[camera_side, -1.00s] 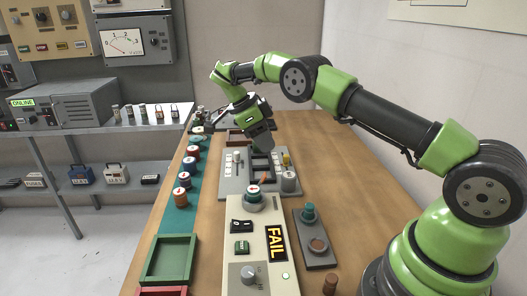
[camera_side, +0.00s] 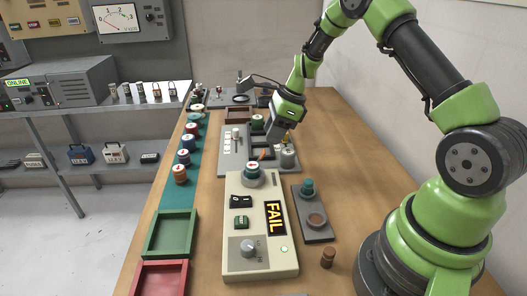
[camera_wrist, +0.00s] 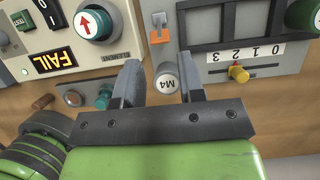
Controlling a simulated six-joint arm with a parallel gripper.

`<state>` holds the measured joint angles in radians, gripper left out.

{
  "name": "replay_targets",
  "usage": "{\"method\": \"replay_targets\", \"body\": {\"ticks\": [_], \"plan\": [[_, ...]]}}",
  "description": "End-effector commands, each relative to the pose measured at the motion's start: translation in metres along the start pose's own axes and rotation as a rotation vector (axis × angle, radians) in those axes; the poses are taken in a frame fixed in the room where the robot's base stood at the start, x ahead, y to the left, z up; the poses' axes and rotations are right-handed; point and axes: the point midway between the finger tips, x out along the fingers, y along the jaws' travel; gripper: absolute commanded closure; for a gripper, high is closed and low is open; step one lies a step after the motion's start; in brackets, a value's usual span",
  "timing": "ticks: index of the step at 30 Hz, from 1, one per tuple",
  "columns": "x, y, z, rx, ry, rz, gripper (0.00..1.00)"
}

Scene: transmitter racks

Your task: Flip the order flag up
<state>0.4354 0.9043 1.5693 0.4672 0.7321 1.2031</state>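A small orange flag (camera_side: 264,153) is on the grey panel (camera_side: 229,168), just behind the beige test box. In the wrist view the orange flag (camera_wrist: 160,37) has a grey peg at one end; I cannot tell whether it is up or down. My gripper (camera_side: 279,139) is over the right side of the panel, pointing down and tilted. In the wrist view my gripper (camera_wrist: 160,65) is open and empty. Its fingers lie on either side of a grey cylinder marked M4 (camera_wrist: 165,80), which appears between them; contact is unclear. The flag lies beyond the fingertips.
A yellow slider (camera_wrist: 238,73) and a dark frame (camera_wrist: 220,55) with a green spool (camera_wrist: 303,14) are nearby. Green (camera_side: 149,247) and red (camera_side: 139,276) trays sit left.

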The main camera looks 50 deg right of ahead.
Motion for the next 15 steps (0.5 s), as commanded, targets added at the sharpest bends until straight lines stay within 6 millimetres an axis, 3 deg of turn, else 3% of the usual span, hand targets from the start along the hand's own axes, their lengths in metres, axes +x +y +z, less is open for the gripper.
{"method": "replay_targets", "body": {"ticks": [7, 15], "plan": [[0.046, 0.001, 0.000, -0.003, 0.002, 0.003, 0.64], [0.065, 0.001, 0.000, -0.002, 0.001, 0.000, 0.64]]}}
